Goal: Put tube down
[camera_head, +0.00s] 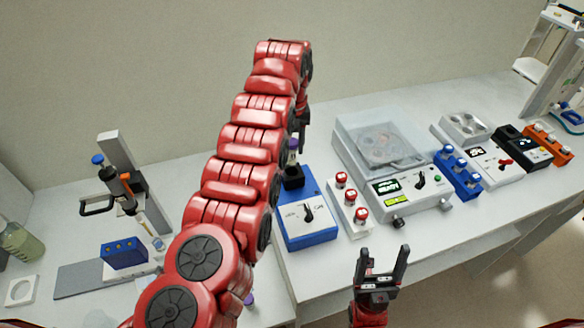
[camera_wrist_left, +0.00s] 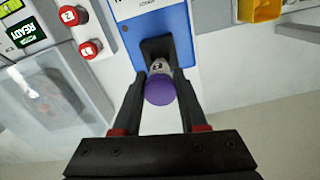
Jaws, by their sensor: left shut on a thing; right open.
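My left gripper (camera_head: 302,128) is shut on a tube with a purple cap, seen in the left wrist view (camera_wrist_left: 160,90). In the head view the purple cap (camera_head: 293,144) shows just above the black cup (camera_head: 293,176) of the blue and white mixer (camera_head: 305,228). In the left wrist view the tube's lower end points at the black cup (camera_wrist_left: 156,47); I cannot tell how deep it sits in it. My left arm hides part of the bench. My right gripper (camera_head: 384,262) is open and empty in front of the bench.
A blue rack (camera_head: 457,173) and further devices stand farther right. A blue block (camera_head: 124,253) and a pipette stand (camera_head: 130,170) are at left.

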